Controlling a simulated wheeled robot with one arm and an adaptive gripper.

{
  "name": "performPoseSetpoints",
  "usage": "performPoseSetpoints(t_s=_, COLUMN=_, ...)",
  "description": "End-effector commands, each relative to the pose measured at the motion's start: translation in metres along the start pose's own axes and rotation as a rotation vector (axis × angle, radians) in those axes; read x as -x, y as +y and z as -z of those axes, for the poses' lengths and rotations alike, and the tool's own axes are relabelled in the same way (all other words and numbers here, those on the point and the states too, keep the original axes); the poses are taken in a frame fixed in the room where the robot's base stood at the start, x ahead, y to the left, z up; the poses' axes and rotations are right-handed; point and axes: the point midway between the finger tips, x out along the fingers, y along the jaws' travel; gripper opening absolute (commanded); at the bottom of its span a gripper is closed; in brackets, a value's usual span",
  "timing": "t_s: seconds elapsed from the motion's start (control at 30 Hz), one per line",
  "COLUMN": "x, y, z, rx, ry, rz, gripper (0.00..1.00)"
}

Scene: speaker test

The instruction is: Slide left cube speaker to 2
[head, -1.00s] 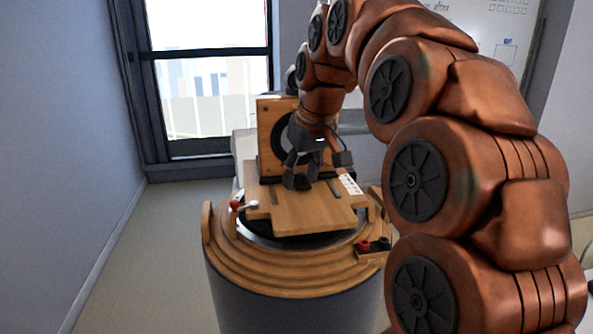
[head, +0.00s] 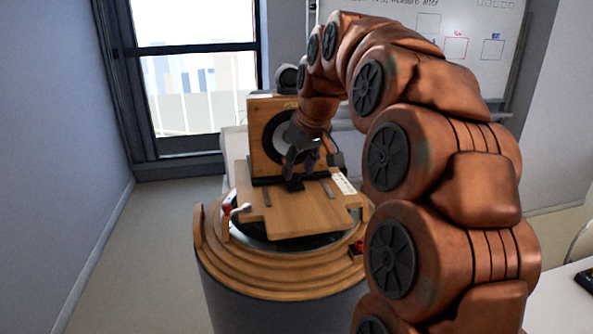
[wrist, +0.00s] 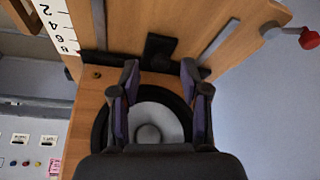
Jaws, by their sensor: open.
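A wooden cube speaker (head: 257,163) with a dark-ringed, pale cone stands at the back of a wooden board (head: 290,222). It also shows in the wrist view (wrist: 160,110), behind my fingers. A black block (head: 292,185) sits on the board in front of the speaker, also in the wrist view (wrist: 158,50). A white number scale (head: 343,183) runs along the board's right edge; the wrist view shows its 2, 4, 6 and 8 (wrist: 56,24). My gripper (head: 301,172) is open and empty before the speaker, close to the block. In the wrist view my fingertips (wrist: 160,70) point toward the block. Contact is unclear.
The board rests on a round, stepped wooden stand (head: 275,284). A red-knobbed lever (head: 228,209) sticks out at its left. A dark round object (head: 288,77) shows behind the speaker. A whiteboard (head: 460,75) is at the back right. Floor is free at left.

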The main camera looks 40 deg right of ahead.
Motion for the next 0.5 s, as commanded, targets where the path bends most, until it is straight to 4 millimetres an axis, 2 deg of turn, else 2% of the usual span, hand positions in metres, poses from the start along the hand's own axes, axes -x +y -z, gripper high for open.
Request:
performPoseSetpoints(t_s=0.2, x=-0.017, y=0.0, z=0.001, rx=0.001, ry=0.0, rz=0.0, gripper=0.46)
performPoseSetpoints(t_s=0.5, x=-0.023, y=-0.001, z=0.0, rx=0.002, ry=-0.001, rz=0.001, gripper=0.46)
